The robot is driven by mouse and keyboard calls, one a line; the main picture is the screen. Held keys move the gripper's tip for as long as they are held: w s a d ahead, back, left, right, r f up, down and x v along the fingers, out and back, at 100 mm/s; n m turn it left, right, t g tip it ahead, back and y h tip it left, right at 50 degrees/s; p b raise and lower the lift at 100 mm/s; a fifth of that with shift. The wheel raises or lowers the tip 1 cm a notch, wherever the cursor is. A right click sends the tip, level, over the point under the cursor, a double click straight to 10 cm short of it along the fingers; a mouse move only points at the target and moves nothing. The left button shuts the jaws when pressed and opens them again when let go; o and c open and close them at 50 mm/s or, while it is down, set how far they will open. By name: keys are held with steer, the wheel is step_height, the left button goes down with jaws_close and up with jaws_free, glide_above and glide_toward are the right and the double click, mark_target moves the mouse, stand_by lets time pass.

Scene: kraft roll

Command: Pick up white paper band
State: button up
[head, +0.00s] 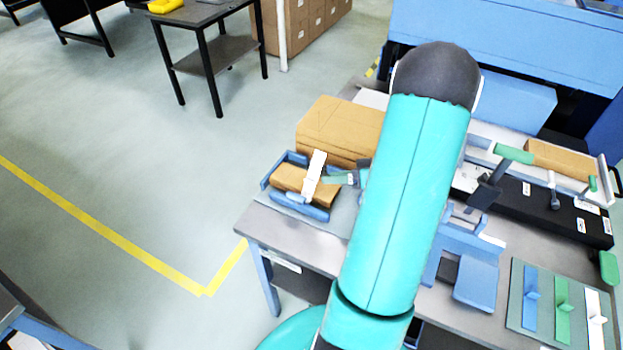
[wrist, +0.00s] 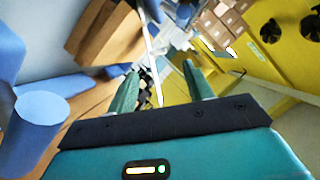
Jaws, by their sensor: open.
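The white paper band (head: 314,175) lies across a brown kraft block (head: 291,179) that sits in a blue cradle (head: 268,182) on the table's left corner. Its upper end rises past the block's far edge; I cannot tell whether it goes fully around. My gripper (head: 334,179) is open just right of the band, its green fingers pointing left toward it. In the wrist view, a thin white strip, apparently the band (wrist: 153,50) seen edge-on, shows between the spread fingers of the gripper (wrist: 161,72). Contact cannot be told. My arm hides part of the table.
A larger brown stack (head: 335,124) stands just behind the cradle. A blue bracket (head: 478,277), a black case (head: 530,208) and a board with coloured pieces (head: 517,301) are to the right. Open floor lies left of the table. A blue cylinder (wrist: 38,118) is close in the wrist view.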

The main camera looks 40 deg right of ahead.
mark_target(309, 179)
steer(key=x, duration=0.8)
steer(key=shift+d, duration=0.1)
jaws_close()
steer(key=shift+r, duration=0.1)
